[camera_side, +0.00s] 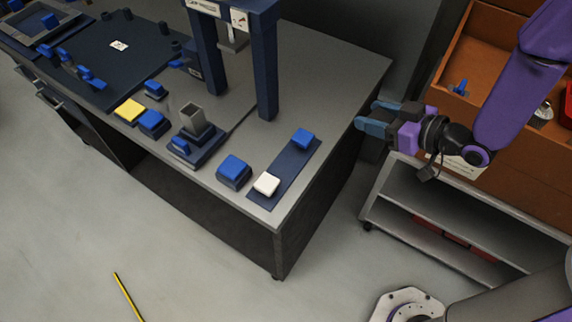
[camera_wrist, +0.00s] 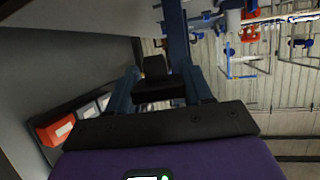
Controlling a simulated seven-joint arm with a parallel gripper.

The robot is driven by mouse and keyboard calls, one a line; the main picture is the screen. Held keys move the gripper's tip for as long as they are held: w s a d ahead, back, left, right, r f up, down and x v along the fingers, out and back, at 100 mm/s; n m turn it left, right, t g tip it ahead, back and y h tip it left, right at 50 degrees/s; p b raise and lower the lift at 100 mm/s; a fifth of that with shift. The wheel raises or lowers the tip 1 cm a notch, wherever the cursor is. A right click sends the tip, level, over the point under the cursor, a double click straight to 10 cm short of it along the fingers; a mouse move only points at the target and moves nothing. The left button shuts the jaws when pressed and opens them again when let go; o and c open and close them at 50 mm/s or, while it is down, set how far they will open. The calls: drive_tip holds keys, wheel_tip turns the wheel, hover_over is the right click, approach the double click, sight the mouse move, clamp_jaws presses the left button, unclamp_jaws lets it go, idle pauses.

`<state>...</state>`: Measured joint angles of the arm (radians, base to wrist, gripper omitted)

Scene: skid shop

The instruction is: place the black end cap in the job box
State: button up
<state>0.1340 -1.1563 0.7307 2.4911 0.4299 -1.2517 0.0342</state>
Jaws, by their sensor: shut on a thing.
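My gripper (camera_side: 368,116) is in the air just right of the bench's right end, with its blue fingers pointing left. In the wrist view the black end cap (camera_wrist: 155,68) shows between the fingers, and my gripper (camera_wrist: 160,86) is shut on it. In the side view the cap is too dark and small to make out clearly. An open orange-brown box (camera_side: 449,78), which appears to be the job box, stands at the right behind my gripper. My arm covers part of it. A blue item (camera_side: 458,88) lies inside it.
The grey bench (camera_side: 340,83) holds a blue press frame (camera_side: 265,80), a dark strip (camera_side: 285,175) with white and blue blocks, and a dark holder (camera_side: 192,140). A shelf cart (camera_side: 400,200) stands below my gripper.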

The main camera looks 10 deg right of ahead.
drive_tip(key=s+a+n+g+y, duration=0.1)
drive_tip(key=s+a+n+y, duration=0.1)
drive_tip(key=s+a, duration=0.4)
drive_tip(key=shift+a+f+g, duration=0.4)
drive_tip(key=shift+a+f, duration=0.05)
drive_tip(key=shift+a, duration=0.65)
hover_over(282, 165)
drive_tip(key=f, duration=0.8)
drive_tip(key=shift+s+d+f, duration=0.35)
drive_tip(key=shift+d, duration=0.05)
drive_tip(key=shift+w+a+f, duration=0.1)
drive_tip(key=shift+f, duration=0.15)
drive_tip(key=shift+w+a+f, duration=0.15)
drive_tip(key=shift+f, duration=0.7)
drive_tip(key=shift+w+a+f, duration=0.1)
drive_tip(key=shift+f, duration=0.75)
drive_tip(key=shift+f, duration=0.15)
drive_tip(key=o, duration=1)
